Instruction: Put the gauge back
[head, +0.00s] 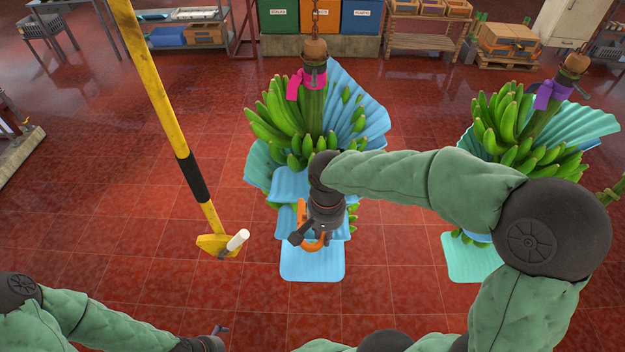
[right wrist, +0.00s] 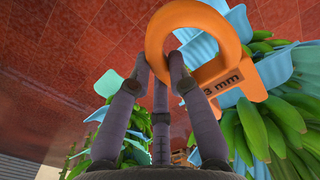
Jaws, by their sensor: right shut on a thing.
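The gauge (right wrist: 238,92) is an orange ring with a tab marked "3 mm" in the right wrist view. My right gripper (right wrist: 160,68) is shut on its ring. In the head view the gauge (head: 314,245) shows as an orange curve beside my right gripper (head: 304,238), in front of the middle banana bunch (head: 290,115); the gripper hides part of it. A yellow post (head: 160,95) with a black band stands to the left, with a white peg (head: 238,240) on its yellow foot. My left gripper (head: 205,343) is at the bottom edge, its fingers barely visible.
Light blue padding sheets (head: 312,265) hang around the middle bunch. A second bunch (head: 515,125) hangs at right behind my right arm. Bins (head: 278,15), shelves and crates stand at the back. Red tiled floor between post and bunch is clear.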

